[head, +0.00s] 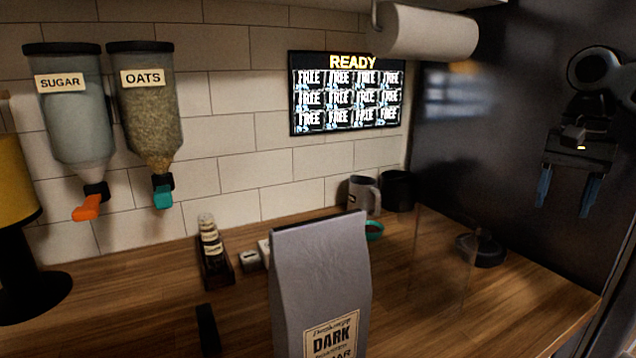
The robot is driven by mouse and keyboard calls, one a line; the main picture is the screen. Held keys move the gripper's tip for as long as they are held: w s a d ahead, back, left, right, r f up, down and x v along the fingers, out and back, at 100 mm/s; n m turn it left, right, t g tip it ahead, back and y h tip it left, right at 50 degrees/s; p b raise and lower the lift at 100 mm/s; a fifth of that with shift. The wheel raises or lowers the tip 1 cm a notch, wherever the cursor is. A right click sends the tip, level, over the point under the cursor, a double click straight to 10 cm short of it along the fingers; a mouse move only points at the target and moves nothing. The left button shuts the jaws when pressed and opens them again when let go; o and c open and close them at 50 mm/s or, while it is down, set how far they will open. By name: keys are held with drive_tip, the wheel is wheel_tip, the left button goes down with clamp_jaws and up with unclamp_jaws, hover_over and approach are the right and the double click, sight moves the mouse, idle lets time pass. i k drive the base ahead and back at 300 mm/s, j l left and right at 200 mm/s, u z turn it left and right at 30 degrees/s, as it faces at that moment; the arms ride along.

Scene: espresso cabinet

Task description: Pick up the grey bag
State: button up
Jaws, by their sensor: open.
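The grey bag (320,270) stands upright on the wooden counter, in the lower middle of the head view. It has a cream label reading "DARK" on its front, and its bottom is cut off by the picture's edge. My gripper (564,192) is at the upper right, in front of the dark panel. Its two blue-tipped fingers point down and are spread apart with nothing between them. It is well to the right of the bag, above the counter's right end, and apart from it.
The wooden counter (420,320) is bare right of the bag, except for a clear panel and a dark round object (481,250). Mugs (362,194) stand behind the bag. A small rack (215,262) is to its left. Sugar (70,110) and oats (148,115) dispensers hang on the wall.

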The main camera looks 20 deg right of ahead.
sight(319, 286)
drive_tip(key=k, duration=1.05)
